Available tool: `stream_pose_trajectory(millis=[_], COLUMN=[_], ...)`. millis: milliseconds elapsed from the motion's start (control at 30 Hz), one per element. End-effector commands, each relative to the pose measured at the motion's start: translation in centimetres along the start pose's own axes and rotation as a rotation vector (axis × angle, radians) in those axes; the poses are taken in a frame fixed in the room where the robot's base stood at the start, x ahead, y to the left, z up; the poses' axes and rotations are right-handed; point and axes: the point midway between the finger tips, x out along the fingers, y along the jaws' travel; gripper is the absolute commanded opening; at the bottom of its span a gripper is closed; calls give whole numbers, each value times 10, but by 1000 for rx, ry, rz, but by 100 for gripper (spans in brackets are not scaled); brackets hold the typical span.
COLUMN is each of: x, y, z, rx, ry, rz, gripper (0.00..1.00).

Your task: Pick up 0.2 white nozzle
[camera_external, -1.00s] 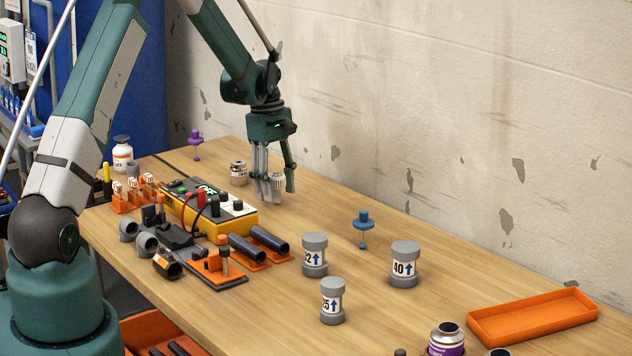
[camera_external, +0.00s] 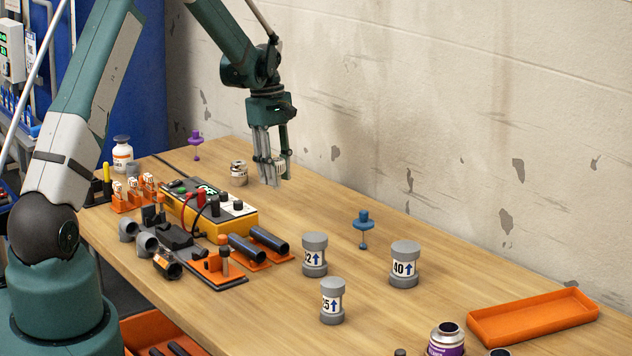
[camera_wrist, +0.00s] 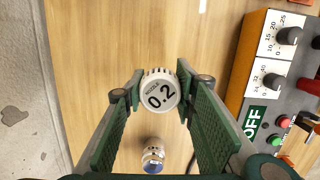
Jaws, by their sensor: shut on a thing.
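The white nozzle (camera_wrist: 160,93), a round cap marked "0.2" with a ribbed rim, sits between the two fingers of my gripper (camera_wrist: 158,90) in the wrist view. My gripper is shut on it. In the external view my gripper (camera_external: 274,172) holds the nozzle (camera_external: 279,166) above the far part of the table, with the nozzle partly hidden by the fingers. A second small white and metal piece (camera_external: 239,173) stands on the table left of my gripper. It also shows below the held nozzle in the wrist view (camera_wrist: 153,155).
A yellow control box (camera_external: 234,218) with knobs and cables stands left of my gripper. Grey-capped cylinders (camera_external: 315,254), a blue valve-like piece (camera_external: 363,229) and an empty orange tray (camera_external: 533,316) are nearer. The wall runs along the right. The table between is clear.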

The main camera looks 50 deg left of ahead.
Motion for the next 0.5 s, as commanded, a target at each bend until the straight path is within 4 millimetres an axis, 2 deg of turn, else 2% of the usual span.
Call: stream_pose_trajectory(millis=[100,300,500], x=[-20,-45,-56], y=[0,0,0], z=[3,7,8], rx=[0,0,0], ry=[0,0,0], rz=[0,0,0], gripper=[18,18,18])
